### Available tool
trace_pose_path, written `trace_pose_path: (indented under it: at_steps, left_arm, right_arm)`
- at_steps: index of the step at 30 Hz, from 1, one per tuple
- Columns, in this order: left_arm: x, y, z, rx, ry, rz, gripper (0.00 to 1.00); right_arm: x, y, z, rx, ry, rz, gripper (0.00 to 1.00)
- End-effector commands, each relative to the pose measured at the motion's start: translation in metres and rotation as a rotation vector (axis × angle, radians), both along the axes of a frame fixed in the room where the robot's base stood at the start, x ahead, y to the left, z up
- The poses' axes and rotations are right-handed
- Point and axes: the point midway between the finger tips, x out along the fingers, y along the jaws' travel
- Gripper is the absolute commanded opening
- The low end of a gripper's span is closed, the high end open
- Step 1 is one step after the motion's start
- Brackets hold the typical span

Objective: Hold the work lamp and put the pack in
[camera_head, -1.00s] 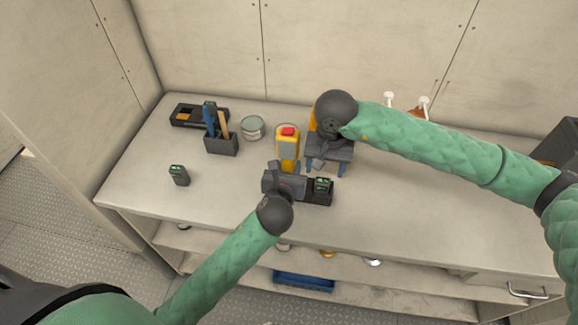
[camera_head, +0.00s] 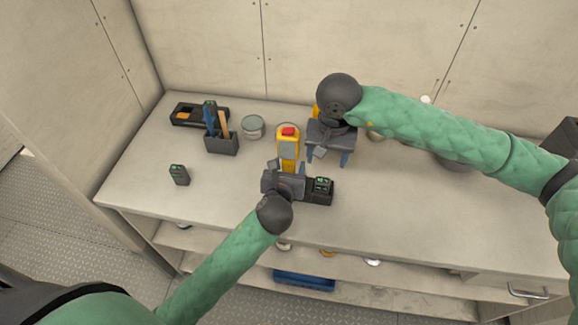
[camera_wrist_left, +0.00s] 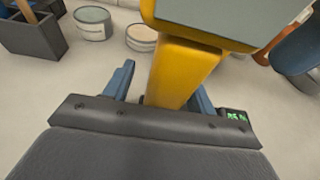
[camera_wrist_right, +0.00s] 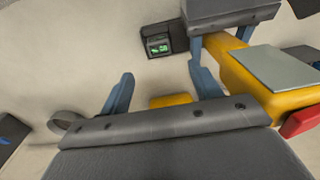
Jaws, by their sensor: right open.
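The yellow work lamp (camera_head: 288,148) with a red top and grey panel stands on the bench. My left gripper (camera_head: 285,170) has its fingers on either side of the lamp's yellow body (camera_wrist_left: 180,70); whether they press on it is unclear. A dark pack with a green display (camera_head: 322,184) sits in a black holder (camera_head: 320,198) to the right of the left gripper. It also shows in the right wrist view (camera_wrist_right: 158,46). A second such pack (camera_head: 179,174) stands alone on the left. My right gripper (camera_head: 328,158) is open and empty, behind the holder.
A black caddy (camera_head: 221,145) with tools, a tin (camera_head: 252,127) and a black tray (camera_head: 190,114) stand at the back left. A yellow item (camera_wrist_right: 170,100) is mostly hidden by my right gripper.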

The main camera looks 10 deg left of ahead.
Motion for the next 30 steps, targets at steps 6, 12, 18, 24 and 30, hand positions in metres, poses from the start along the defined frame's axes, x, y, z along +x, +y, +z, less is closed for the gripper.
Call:
trace_pose_path:
  at_steps: [6,12,18,24,30]
  left_arm:
    - [-0.001,-0.001,0.002,-0.001,-0.002,-0.001,0.56]
    - [-0.020,0.000,0.008,0.000,-0.002,-0.001,0.56]
    - [-0.057,0.000,0.018,0.001,-0.001,-0.001,0.56]
    - [-0.090,0.000,0.029,-0.002,0.000,0.000,0.56]
    - [-0.109,0.000,0.034,0.000,0.000,-0.001,0.56]
  right_arm:
    - [0.000,0.000,0.000,0.000,0.000,0.000,0.63]
    - [0.000,0.000,0.001,0.000,0.000,0.000,0.63]
    - [0.000,0.000,0.001,0.000,0.000,0.000,0.63]
    - [0.000,0.000,0.001,0.000,0.000,0.000,0.63]
    - [0.000,0.000,0.001,0.000,0.000,0.000,0.63]
